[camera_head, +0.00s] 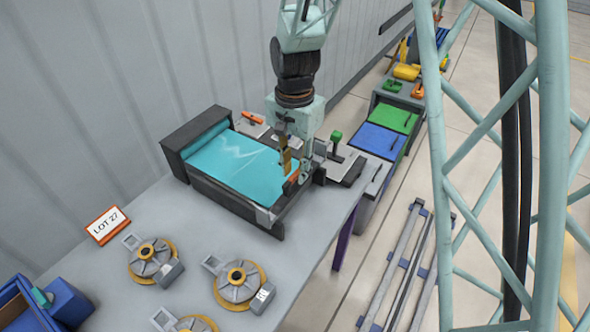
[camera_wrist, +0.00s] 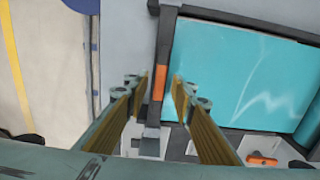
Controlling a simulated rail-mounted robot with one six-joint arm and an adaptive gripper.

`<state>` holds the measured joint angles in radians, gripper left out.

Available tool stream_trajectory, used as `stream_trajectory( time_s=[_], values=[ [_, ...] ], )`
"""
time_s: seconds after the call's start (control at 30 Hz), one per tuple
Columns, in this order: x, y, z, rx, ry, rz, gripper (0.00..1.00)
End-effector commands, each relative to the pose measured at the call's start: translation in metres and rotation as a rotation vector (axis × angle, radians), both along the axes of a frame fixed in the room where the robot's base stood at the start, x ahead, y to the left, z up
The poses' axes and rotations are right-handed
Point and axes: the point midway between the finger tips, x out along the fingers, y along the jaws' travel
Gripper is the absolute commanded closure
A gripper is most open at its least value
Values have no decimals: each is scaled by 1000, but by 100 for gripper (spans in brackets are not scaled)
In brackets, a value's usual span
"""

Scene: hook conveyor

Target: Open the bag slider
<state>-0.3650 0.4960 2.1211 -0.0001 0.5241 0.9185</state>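A teal sheet, which looks like the bag (camera_head: 230,165), lies flat in a dark frame on the grey table; it also shows in the wrist view (camera_wrist: 240,75). A small orange piece, apparently the slider (camera_wrist: 158,83), sits on the frame's edge bar beside the sheet. It shows partly in the head view (camera_head: 292,178), near my fingers. My gripper (camera_wrist: 157,81) is open, with its brown fingers apart on either side of the orange piece in the picture. Gaps show on both sides. I cannot tell how far above it the fingertips are. My gripper (camera_head: 287,160) hides part of that edge in the head view.
Another orange-handled item (camera_head: 252,117) lies behind the frame. A green-topped post (camera_head: 335,137) stands right of my gripper. Round fixtures (camera_head: 238,284) and a LOT 27 sign (camera_head: 108,225) occupy the front table. Green (camera_head: 390,117) and blue (camera_head: 377,142) panels lie beyond the right edge.

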Motion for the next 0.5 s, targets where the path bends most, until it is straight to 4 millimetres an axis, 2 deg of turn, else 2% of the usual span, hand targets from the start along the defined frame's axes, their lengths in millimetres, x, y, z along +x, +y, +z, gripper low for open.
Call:
stream_trajectory(
  time_s=[0.5],
  values=[
    [0, 0, 7, 0, -1, 0, 77]
  ],
)
